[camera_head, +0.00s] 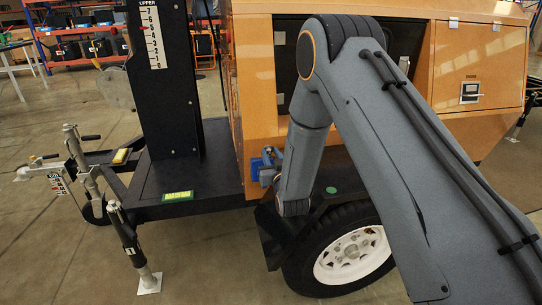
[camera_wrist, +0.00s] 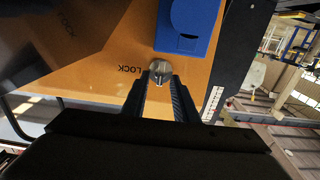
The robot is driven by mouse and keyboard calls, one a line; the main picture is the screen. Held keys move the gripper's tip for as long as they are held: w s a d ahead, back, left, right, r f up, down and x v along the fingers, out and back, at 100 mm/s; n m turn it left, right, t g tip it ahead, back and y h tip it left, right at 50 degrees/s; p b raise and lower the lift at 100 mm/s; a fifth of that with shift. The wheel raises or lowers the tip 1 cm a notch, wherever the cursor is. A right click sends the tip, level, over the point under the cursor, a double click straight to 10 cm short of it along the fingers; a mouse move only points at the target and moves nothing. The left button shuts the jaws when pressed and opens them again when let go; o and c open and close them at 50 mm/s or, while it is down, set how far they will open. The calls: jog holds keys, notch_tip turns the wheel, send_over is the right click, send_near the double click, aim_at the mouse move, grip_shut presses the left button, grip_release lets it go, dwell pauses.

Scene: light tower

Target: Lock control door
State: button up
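In the wrist view a small round metal lock piece (camera_wrist: 162,70) sits on an orange panel (camera_wrist: 100,82), beside an upside-down LOCK label (camera_wrist: 130,69). My gripper (camera_wrist: 162,78) reaches up to this piece, with a narrow gap between its two dark fingers. The fingertips overlap the metal piece in the picture; whether they grip it I cannot tell. A blue box-like part (camera_wrist: 188,25) is just above the piece.
The black trailer deck (camera_head: 195,178) and mast (camera_head: 163,90) stand left of my arm. A white-rimmed wheel (camera_head: 352,256) is below it. An orange side door with a latch (camera_head: 470,92) is at the right. Open floor (camera_head: 60,255) lies at the lower left.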

grip_shut()
jog(key=shift+m, duration=0.3)
jog(key=shift+w+d+f+m+y+b, duration=0.15)
jog(key=shift+m+y, duration=0.2)
jog(key=shift+m, duration=0.5)
jog(key=shift+s+d+m+y+b, duration=0.15)
jog(key=shift+m+y, duration=0.25)
jog(key=shift+m, duration=0.5)
jog(key=shift+w+d+f+m+y+b, duration=0.1)
jog(key=shift+w+d+m+y+b, duration=0.2)
jog(key=shift+m, duration=0.55)
jog(key=shift+s+a+g, duration=0.15)
jog(key=shift+g, duration=0.15)
